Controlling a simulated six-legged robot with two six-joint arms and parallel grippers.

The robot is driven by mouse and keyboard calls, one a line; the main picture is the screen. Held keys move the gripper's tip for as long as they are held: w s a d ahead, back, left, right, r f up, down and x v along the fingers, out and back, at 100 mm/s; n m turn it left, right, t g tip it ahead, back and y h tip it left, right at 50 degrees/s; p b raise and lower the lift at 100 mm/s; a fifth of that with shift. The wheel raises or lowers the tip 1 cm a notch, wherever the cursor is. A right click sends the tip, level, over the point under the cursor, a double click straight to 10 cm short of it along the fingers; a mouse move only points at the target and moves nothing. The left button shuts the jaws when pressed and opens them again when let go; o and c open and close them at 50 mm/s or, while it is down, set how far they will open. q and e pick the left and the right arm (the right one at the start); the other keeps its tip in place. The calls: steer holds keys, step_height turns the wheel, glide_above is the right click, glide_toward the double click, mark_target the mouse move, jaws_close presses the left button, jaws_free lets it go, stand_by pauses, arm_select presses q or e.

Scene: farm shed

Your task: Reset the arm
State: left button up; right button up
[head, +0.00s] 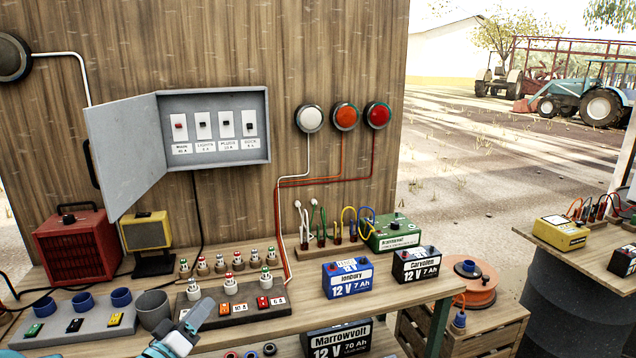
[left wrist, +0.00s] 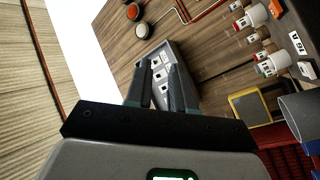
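My left gripper (head: 200,314) reaches in from the bottom of the head view, over the front of the workbench beside a grey cup (head: 153,309). In the left wrist view its two fingers (left wrist: 161,80) stand apart with nothing between them, and the grey switch box shows through the gap. The gripper looks empty. My left arm is mostly cut off by the bottom edge of the head view. My right gripper is in neither view.
A fuse board (head: 190,325) lies near the gripper. Batteries, blue (head: 348,278) and black (head: 416,264), stand to the right. A red heater (head: 76,248), a yellow lamp (head: 146,231) and the open switch box (head: 212,160) are behind. A crate (head: 490,333) is lower right.

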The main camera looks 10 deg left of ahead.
arm_select(q)
steer(key=s+d+f+g+h, duration=0.1)
steer(key=s+d+f+g, duration=0.25)
steer(key=d+f, duration=0.65)
steer(key=s+d+f+g+h, duration=0.15)
steer(key=d+f+g, duration=0.35)
steer(key=d+f, duration=0.55)
steer(key=s+d+f+m+g, duration=0.1)
steer(key=s+d+f+g, duration=0.1)
steer(key=s, duration=0.6)
steer(key=s+d+f+m+g+y, duration=0.1)
steer(key=s+d+f+g, duration=0.1)
steer(key=s+f+g, duration=0.3)
steer(key=s+d+f+m+g, duration=0.1)
steer(key=s+f+g, duration=0.3)
steer(key=s, duration=0.8)
steer(key=shift+s+d+f+m+y, duration=0.2)
steer(key=shift+d+f+m+y, duration=0.25)
steer(key=shift+f, duration=0.25)
steer(key=shift+a, duration=0.15)
